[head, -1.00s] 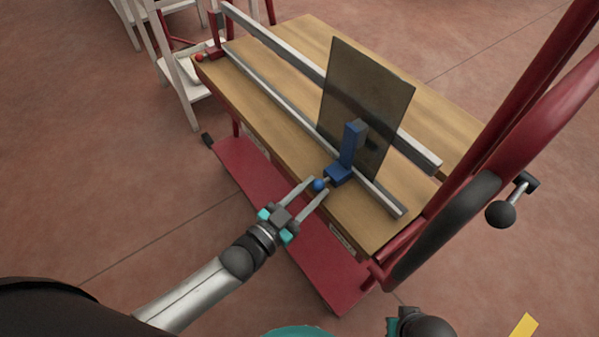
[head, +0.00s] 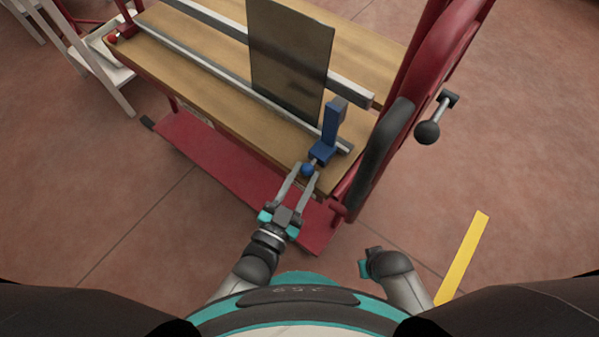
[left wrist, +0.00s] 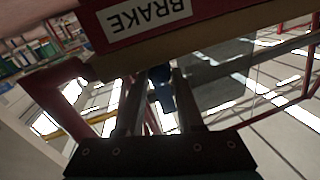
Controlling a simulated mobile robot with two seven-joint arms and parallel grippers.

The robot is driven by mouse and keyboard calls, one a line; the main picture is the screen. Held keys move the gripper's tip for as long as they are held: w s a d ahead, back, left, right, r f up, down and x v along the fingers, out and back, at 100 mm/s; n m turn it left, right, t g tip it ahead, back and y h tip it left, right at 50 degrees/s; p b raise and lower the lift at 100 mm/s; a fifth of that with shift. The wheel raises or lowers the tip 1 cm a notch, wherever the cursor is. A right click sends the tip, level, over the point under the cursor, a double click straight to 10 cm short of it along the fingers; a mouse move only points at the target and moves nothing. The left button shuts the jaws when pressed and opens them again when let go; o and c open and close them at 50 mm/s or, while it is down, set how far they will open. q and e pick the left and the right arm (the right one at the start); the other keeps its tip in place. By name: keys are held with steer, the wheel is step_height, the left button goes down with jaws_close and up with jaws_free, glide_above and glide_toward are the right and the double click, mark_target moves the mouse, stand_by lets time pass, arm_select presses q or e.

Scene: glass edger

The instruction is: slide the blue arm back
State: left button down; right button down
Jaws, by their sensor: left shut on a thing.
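The blue arm (head: 331,130) stands upright on the near rail (head: 222,74), close to the rail's right end and beside the right edge of a dark glass pane (head: 288,60). A blue ball knob (head: 308,170) sticks out from the arm's foot toward me. My left gripper (head: 307,174) is shut on this knob, one finger on each side. In the left wrist view, a blue part (left wrist: 160,88) shows between the fingers. My right gripper (head: 366,263) is low in the head view, away from the table; its fingers are not clear.
The wooden table (head: 190,78) stands on a red frame with a red lower shelf (head: 215,168). A red upright with a dark wheel and black crank knob (head: 427,132) is at the right. A BRAKE label (left wrist: 145,18) shows upside down in the left wrist view.

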arm_select(q)
steer(key=shift+s+d+f, duration=0.1)
steer(key=shift+s+d, duration=0.1)
steer(key=shift+d, duration=0.05)
steer(key=c, duration=0.7)
jaws_free()
steer(key=shift+o, duration=0.8)
steer(key=shift+a, duration=0.1)
steer(key=shift+s+a, duration=0.1)
steer(key=shift+s, duration=0.05)
steer(key=p+v, duration=0.3)
steer(key=v, duration=1.1)
steer(key=shift+s+a, duration=0.2)
steer(key=shift+s, duration=0.15)
arm_select(e)
steer(key=s+d+f, duration=0.3)
steer(key=s, duration=0.1)
steer(key=shift+f, duration=0.3)
